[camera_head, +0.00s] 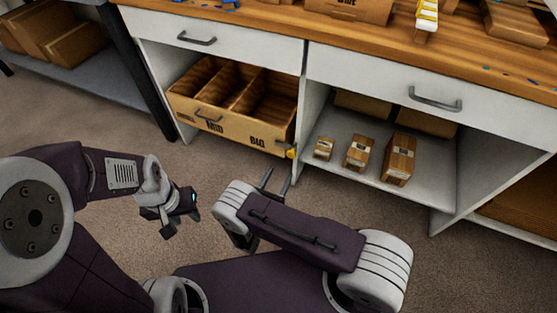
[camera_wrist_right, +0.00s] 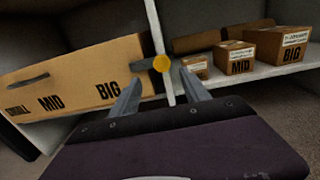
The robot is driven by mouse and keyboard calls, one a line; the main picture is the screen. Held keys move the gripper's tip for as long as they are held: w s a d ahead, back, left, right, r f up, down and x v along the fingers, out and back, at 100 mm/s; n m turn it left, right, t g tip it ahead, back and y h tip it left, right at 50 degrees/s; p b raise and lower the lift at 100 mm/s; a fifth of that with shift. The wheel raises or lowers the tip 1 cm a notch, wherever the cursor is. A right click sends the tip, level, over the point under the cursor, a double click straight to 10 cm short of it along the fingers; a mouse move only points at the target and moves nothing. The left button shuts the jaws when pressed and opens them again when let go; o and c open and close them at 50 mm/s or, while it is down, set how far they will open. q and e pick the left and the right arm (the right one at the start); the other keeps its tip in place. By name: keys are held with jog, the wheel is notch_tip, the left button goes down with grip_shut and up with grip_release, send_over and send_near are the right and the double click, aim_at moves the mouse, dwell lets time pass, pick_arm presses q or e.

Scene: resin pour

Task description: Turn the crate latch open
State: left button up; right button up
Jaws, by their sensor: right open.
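The wooden crate (camera_head: 230,128) sits in the left bay under the bench, its front marked MID and BIG. Its front also shows in the right wrist view (camera_wrist_right: 70,82). The yellow latch (camera_head: 291,153) is at the crate's right front corner, by the upright panel. In the right wrist view the round yellow latch (camera_wrist_right: 161,63) is just beyond my right fingertips. My right gripper (camera_wrist_right: 160,88) is open, one finger on each side of the latch's line, apparently not touching it. In the head view my right gripper (camera_head: 275,180) is just below the latch. My left gripper (camera_head: 180,212) hangs at the left, its jaw state unclear.
Three cardboard boxes of rising size stand on the shelf right of the crate, the largest box (camera_head: 399,160) at right. The white upright panel (camera_head: 307,125) divides the bays. Drawers with handles (camera_head: 435,99) are above. The carpet in front is clear.

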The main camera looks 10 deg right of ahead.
aim_at(291, 155)
jog(key=b+x, duration=0.4)
jog(key=x, duration=0.4)
jog(key=shift+d, duration=0.25)
jog(key=shift+w+d+r, duration=0.1)
jog(key=shift+w+d, duration=0.15)
jog(key=shift+w, duration=0.05)
grip_shut()
dwell(0.8)
